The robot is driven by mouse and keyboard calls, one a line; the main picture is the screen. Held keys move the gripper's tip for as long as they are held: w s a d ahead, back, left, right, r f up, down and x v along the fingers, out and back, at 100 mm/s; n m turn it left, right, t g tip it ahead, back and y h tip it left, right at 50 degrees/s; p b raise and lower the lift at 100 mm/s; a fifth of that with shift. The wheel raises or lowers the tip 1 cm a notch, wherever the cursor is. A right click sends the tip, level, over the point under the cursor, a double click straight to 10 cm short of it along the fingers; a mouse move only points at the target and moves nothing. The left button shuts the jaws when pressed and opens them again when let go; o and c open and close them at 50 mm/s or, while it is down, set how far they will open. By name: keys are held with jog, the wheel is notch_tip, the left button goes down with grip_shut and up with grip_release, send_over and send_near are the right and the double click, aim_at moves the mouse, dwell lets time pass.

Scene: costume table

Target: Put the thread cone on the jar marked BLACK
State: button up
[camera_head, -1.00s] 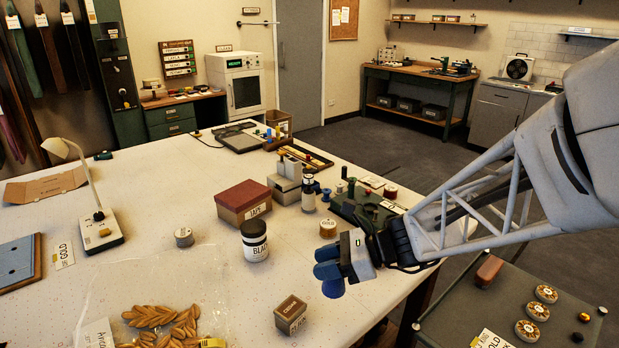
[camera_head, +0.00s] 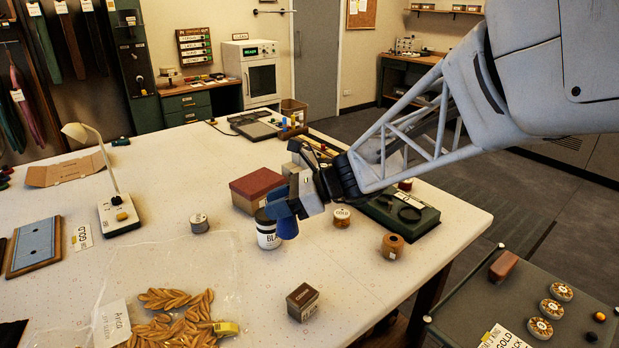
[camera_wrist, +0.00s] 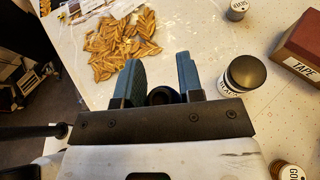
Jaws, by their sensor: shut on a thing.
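My gripper (camera_head: 285,215) is shut, with blue fingers, in front of the white jar marked BLACK (camera_head: 267,240) in the head view. In the wrist view a dark round end, taken as the thread cone (camera_wrist: 163,95), shows between the fingers; most of it is hidden. The jar also shows in the wrist view (camera_wrist: 241,82), upright on the table to the right of the fingers and apart from them in the picture. Its black lid carries nothing. In the head view the fingers cover part of its lid and label.
A red-brown TAPE box (camera_head: 257,188) stands behind the jar. A small grey tin (camera_head: 199,223) is to its left, a GOLD jar (camera_head: 341,216) and brown spool (camera_head: 392,246) to its right. A small dark box (camera_head: 302,301) and gold leaves (camera_head: 178,315) lie nearer.

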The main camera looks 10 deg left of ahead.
dwell(0.3)
jog(key=w+a+f, duration=0.1)
jog(key=w+a, duration=0.7)
jog(key=w, duration=0.5)
jog(key=shift+w+a+f, duration=0.2)
jog(key=shift+w+f, duration=0.05)
jog(key=shift+w, duration=0.1)
jog(key=shift+f, duration=0.1)
jog(key=shift+f, duration=1.65)
jog(key=shift+f, duration=0.15)
jog(key=o, duration=0.9)
jog(key=shift+o, duration=0.2)
jog(key=shift+d+r, duration=0.15)
jog(key=shift+r, duration=0.05)
jog(key=v, duration=1.1)
jog(key=shift+d+r, duration=0.2)
jog(key=shift+d, duration=0.1)
